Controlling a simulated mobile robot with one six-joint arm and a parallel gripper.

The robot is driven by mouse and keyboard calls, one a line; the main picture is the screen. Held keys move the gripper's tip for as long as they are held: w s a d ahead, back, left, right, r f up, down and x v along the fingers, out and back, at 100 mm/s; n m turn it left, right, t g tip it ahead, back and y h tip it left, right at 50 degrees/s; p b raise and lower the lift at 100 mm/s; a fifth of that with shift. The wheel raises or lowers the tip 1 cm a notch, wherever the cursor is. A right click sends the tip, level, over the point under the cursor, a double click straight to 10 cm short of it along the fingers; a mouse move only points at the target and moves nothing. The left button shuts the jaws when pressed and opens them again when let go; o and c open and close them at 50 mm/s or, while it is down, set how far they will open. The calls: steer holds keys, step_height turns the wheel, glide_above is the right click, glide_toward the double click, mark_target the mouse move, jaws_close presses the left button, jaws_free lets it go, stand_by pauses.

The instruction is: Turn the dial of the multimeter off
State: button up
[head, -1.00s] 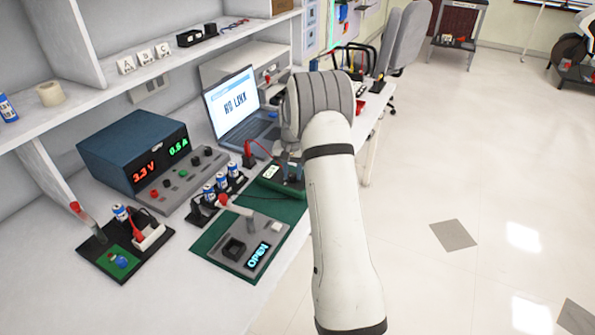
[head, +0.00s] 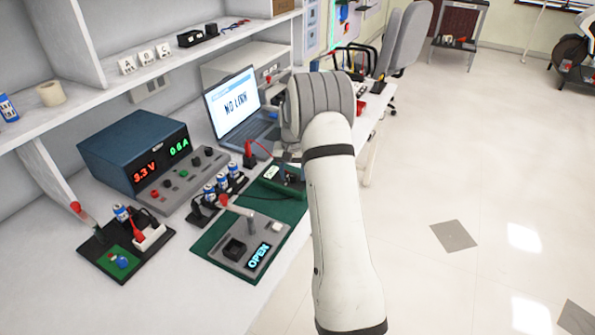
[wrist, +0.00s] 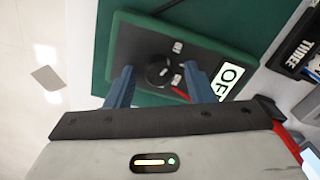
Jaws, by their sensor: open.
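The multimeter (wrist: 140,45) fills the upper middle of the wrist view, with a dark face and green rim. Its round black dial (wrist: 158,72) has a small light mark, small labels beside it and a red mark below right. Its white display (wrist: 231,79) reads "OF", with the rest hidden. My gripper (wrist: 159,80) is open, with one blue finger on each side of the dial; I cannot tell whether they touch it. In the head view the display (head: 271,172) shows at the left of my gripper (head: 290,170), and my arm hides most of the multimeter.
A green mat (head: 215,236) holds a fixture (head: 240,245) reading "OPEN" in front. A battery holder (head: 217,195), the power supply (head: 135,150) and a laptop (head: 235,105) stand left and behind. A block marked "THREE" (wrist: 295,50) lies right in the wrist view.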

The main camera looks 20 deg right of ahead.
mark_target(293, 175)
steer(key=shift+r, duration=0.1)
step_height(293, 175, up, 8)
steer(key=shift+f, duration=0.2)
stand_by(0.7)
steer(key=s+a+r+n+t+p, duration=0.1)
steer(key=s+a+r+n, duration=0.2)
steer(key=s+a+r, duration=0.85)
steer(key=s+a+n+p, duration=0.1)
steer(key=s+a, duration=0.1)
steer(key=s, duration=1)
steer(key=s+a+r+n+t, duration=0.1)
steer(key=s+a, duration=0.2)
steer(key=s, duration=0.9)
steer(key=shift+r+n+t+p, duration=0.2)
steer(key=shift+n+t+p, duration=0.1)
steer(key=shift+n+p, duration=0.1)
